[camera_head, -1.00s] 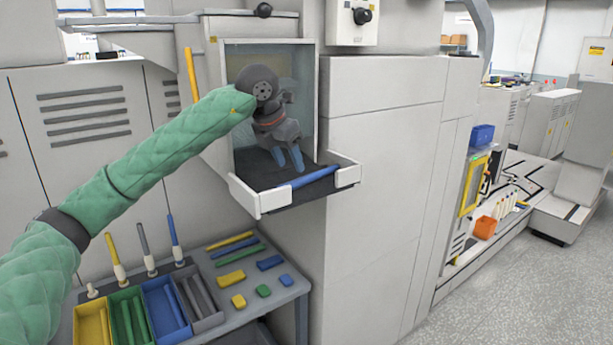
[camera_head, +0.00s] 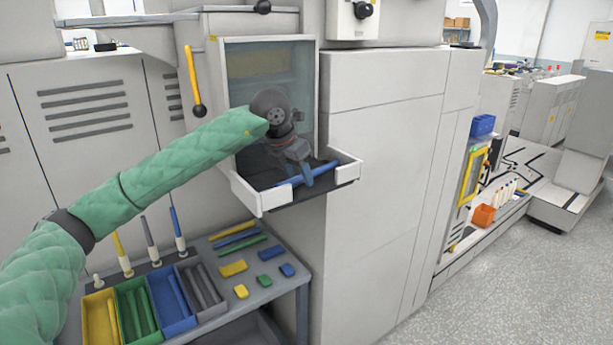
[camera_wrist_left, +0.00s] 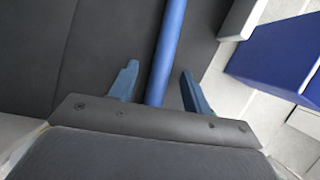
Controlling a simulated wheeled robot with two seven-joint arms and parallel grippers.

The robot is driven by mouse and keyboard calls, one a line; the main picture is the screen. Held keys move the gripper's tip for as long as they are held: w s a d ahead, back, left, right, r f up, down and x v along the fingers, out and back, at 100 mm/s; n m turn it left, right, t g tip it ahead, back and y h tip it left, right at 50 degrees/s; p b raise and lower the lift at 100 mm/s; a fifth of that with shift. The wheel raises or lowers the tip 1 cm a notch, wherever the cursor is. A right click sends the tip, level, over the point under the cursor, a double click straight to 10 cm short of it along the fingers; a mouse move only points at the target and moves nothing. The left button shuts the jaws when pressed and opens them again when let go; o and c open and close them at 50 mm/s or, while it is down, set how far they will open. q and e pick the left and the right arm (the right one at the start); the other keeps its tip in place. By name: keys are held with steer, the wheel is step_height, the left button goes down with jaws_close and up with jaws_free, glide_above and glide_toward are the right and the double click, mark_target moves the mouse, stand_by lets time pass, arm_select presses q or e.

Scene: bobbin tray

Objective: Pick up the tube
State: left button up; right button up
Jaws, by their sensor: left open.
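The blue tube (camera_head: 323,170) lies on the dark floor of the white-walled tray (camera_head: 264,201) that juts from the machine. My left gripper (camera_head: 297,179) is open and points down at the tube. I cannot tell whether the fingertips reach down past the tube. My right gripper is not in view.
The tray's low walls stand close around the gripper, and a glass panel (camera_head: 300,75) rises behind it. Below left, a bench (camera_head: 285,294) carries colored bins (camera_head: 99,317), upright tubes and small blocks. A yellow handle (camera_head: 192,75) hangs left of the panel.

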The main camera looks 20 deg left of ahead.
arm_select(q)
jaws_close()
